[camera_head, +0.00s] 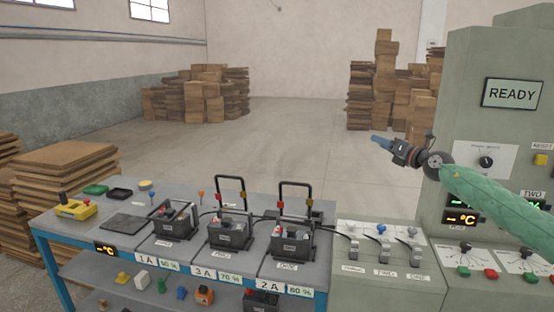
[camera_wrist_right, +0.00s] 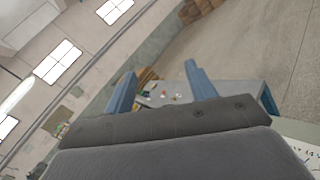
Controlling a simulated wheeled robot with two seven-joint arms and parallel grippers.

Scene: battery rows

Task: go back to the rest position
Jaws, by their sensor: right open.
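My right gripper (camera_head: 380,142) is raised in the air at the right of the head view, above the grey cabinet with the connectors. Its arm comes in from the right in a green sleeve. In the right wrist view its two blue fingers (camera_wrist_right: 160,92) stand wide apart with nothing between them. Three batteries sit in a row on the workbench: left (camera_head: 172,222), middle (camera_head: 230,232) and right (camera_head: 290,240). The middle and right ones have tall black handles standing up. My left gripper does not show in the head view.
The workbench (camera_head: 125,225) holds a yellow device (camera_head: 75,208) at its left. The connector cabinet (camera_head: 390,285) adjoins it at right. A tall control cabinet (camera_head: 500,60) with a READY screen stands behind my right arm. Cardboard stacks (camera_head: 207,95) stand far back; the floor between is clear.

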